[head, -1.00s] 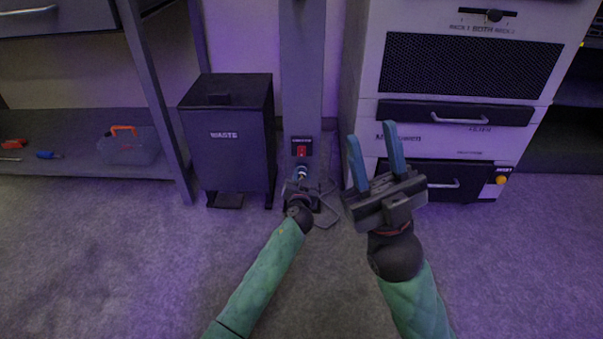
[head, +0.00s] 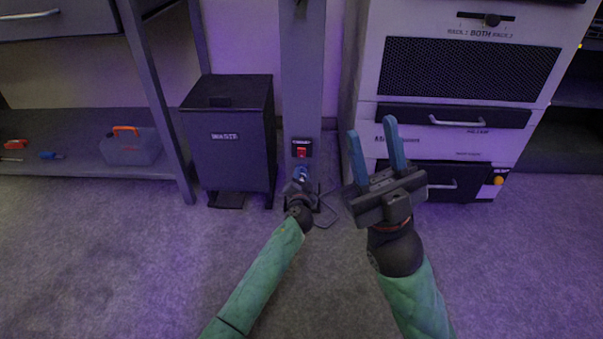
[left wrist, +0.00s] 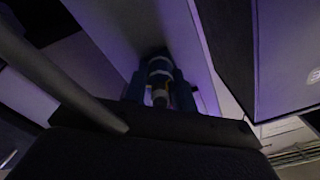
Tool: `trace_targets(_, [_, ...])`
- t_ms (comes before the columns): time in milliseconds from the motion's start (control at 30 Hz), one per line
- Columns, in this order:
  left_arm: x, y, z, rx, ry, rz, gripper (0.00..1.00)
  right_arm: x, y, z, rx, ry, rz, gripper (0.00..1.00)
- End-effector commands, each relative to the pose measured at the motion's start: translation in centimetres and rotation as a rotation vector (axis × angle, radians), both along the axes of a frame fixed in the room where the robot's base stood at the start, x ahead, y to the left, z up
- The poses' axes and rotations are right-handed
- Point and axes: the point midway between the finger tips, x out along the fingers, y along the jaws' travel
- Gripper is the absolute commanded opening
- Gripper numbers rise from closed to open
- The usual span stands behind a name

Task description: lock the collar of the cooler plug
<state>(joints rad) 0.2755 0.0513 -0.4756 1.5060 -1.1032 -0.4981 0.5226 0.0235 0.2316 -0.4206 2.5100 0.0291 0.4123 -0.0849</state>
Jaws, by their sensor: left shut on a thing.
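The cooler plug (left wrist: 160,69) shows in the left wrist view as a blue round body with a pale band, seated against the grey post. My left gripper (head: 302,177) is low at the post, just below a red switch, with its fingers shut around the plug's collar. In the left wrist view its two blue fingers (left wrist: 161,90) sit on either side of the plug. The fingers and wrist hide much of the collar, so I cannot tell its turn position. My right gripper (head: 372,126) is open and empty, raised in front of the white cabinet, fingers pointing up.
A grey post (head: 302,80) carries the red switch (head: 301,152). A dark waste bin (head: 229,150) stands close on its left, the white rack cabinet (head: 364,60) on its right. A shelf with a toolbox (head: 131,148) is further left. The front floor is clear.

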Motion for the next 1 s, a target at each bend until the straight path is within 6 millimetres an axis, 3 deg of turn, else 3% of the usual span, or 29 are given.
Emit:
trace_targets(367, [0.1,0.1,0.1,0.024,-0.001,0.002,0.03,0.0,0.0,0.1,0.000,0.000,0.000,0.36])
trace_targets(733, [0.3,0.1,0.2,0.229,-0.002,0.001,0.03,0.0,0.0,1.5,0.000,0.000,0.000,0.36])
trace_targets(1000, [0.3,0.1,0.1,0.266,-0.002,0.002,0.03,0.0,0.0,1.5,0.000,0.000,0.000,0.36])
